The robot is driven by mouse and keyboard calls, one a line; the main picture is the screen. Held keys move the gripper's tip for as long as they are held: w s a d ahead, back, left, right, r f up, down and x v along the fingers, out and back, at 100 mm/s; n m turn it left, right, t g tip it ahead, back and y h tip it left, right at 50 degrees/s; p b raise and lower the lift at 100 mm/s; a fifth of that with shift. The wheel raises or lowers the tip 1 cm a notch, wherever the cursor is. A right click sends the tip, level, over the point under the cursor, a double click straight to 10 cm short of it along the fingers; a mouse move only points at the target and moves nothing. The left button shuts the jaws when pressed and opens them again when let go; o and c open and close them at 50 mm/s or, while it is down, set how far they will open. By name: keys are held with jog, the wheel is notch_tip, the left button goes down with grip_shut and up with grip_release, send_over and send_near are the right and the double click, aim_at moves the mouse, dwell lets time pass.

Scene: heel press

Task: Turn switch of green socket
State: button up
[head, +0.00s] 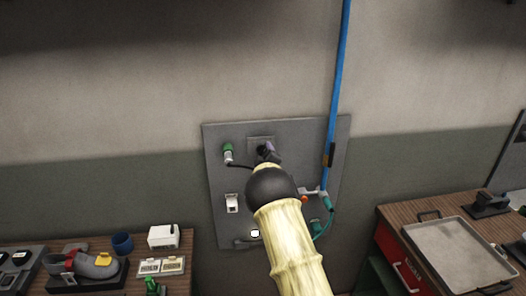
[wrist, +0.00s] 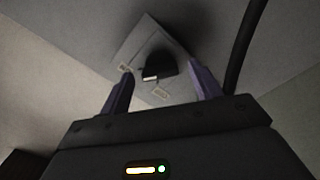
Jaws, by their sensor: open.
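A grey panel (head: 215,180) is fixed to the wall. On its upper left is a green-topped fitting (head: 228,148) with a pale lower part and a black cable. A green piece (head: 316,229) sits at the lower right. I cannot tell which is the green socket. A white switch (head: 232,203) is at left; a smaller white piece (head: 255,233) is lower. My gripper (head: 268,152) is by the upper middle of the panel, partly hidden by my arm. In the wrist view my gripper (wrist: 160,78) is open, its purple fingers either side of a black knob-like part (wrist: 158,65) on a square plate (wrist: 145,42).
A blue pipe (head: 339,80) runs down to the panel's right, near a teal hose fitting (head: 327,203) and an orange part (head: 304,199). A black cable (wrist: 243,50) passes right of the fingers. Benches stand lower left, with a shoe (head: 88,264), and lower right, with a metal tray (head: 455,250).

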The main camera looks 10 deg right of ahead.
jog(key=shift+w, duration=0.4)
jog(key=c, duration=1)
